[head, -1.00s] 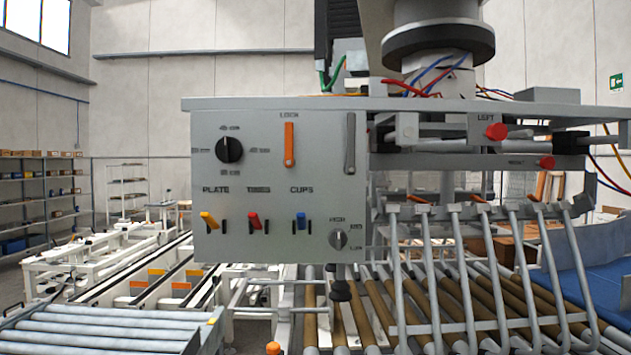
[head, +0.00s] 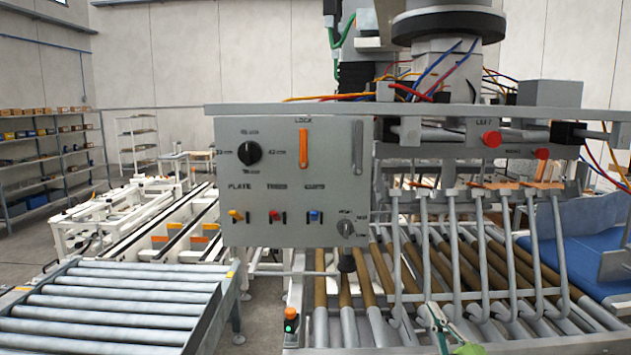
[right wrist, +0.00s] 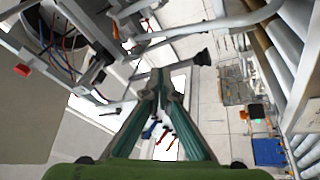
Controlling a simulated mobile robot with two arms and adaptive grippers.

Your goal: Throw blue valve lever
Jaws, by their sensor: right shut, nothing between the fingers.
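The blue valve lever (head: 314,216) is the rightmost of three small levers on the grey control panel (head: 285,220), under the label CUPS. Beside it are the red lever (head: 274,215) and the yellow-orange lever (head: 236,214). My right gripper (head: 432,314) is at the lower right of the head view, right of the panel and below it in the picture, apart from the levers. In the right wrist view its green fingers (right wrist: 161,85) meet at the tips and hold nothing. Small blue (right wrist: 150,130) and red levers show between the fingers, farther off. My left gripper is not in view.
The panel also bears a black knob (head: 249,153), an orange lock lever (head: 304,148) and a small grey knob (head: 347,228). Curved grey bars (head: 455,250) over rollers stand right of the panel. A roller conveyor (head: 110,300) lies at lower left.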

